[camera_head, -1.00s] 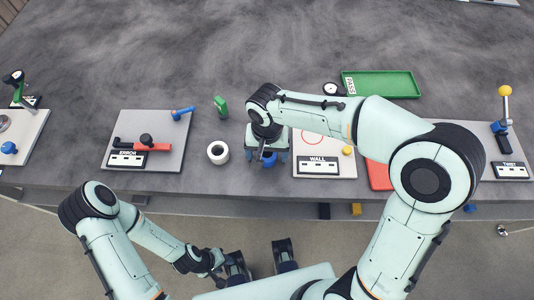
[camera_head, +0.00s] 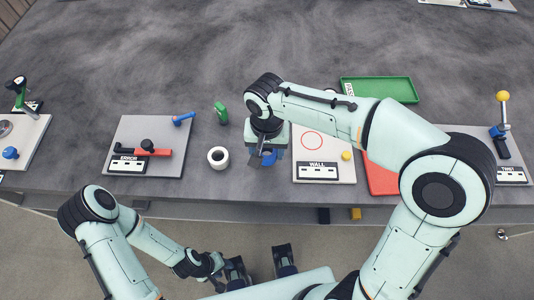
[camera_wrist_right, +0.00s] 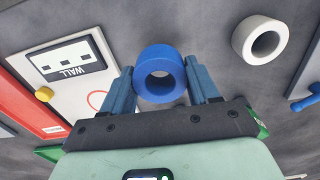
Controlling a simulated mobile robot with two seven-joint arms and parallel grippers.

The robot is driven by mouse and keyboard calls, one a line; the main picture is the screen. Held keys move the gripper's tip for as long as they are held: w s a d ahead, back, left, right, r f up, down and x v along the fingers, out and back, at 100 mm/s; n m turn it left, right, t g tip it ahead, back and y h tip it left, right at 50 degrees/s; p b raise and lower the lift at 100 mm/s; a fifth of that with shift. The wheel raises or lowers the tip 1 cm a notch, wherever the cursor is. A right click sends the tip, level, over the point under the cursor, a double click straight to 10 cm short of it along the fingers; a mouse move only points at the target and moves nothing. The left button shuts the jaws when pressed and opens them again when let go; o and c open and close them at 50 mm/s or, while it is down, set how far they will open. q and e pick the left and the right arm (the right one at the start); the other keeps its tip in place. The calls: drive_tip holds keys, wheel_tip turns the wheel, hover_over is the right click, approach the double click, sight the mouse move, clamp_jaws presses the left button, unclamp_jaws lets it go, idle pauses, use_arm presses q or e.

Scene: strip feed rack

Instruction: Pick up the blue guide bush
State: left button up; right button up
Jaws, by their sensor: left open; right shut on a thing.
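The blue guide bush (camera_wrist_right: 160,75) is a short ring with a hole through it, between the two fingers of my right gripper (camera_wrist_right: 161,88) in the right wrist view. The fingers are shut on its sides. In the head view my right gripper (camera_head: 267,152) covers most of it, and only a blue part of the bush (camera_head: 268,159) shows. It is above the table's front part, left of the WALL board. Whether it is clear of the table is hard to tell. My left gripper (camera_head: 260,264) is open and empty, low in the head view, in front of the table.
A white ring (camera_head: 218,157) stands just left of the right gripper, with a green piece (camera_head: 221,112) behind it. The WALL board (camera_head: 335,140) is close on the right. The ERROR board (camera_head: 125,135) is further left. A green tray (camera_head: 400,88) lies behind; the table's middle back is bare.

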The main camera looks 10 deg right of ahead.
use_arm(q)
drive_tip(key=r+p, duration=0.1)
drive_tip(key=w+r+p, duration=0.1)
drive_tip(key=r, duration=0.1)
drive_tip(key=shift+w+p, duration=0.1)
drive_tip(key=shift+p, duration=0.2)
use_arm(e)
wheel_tip(320, 180, up, 16)
drive_tip(key=shift+f, duration=0.15)
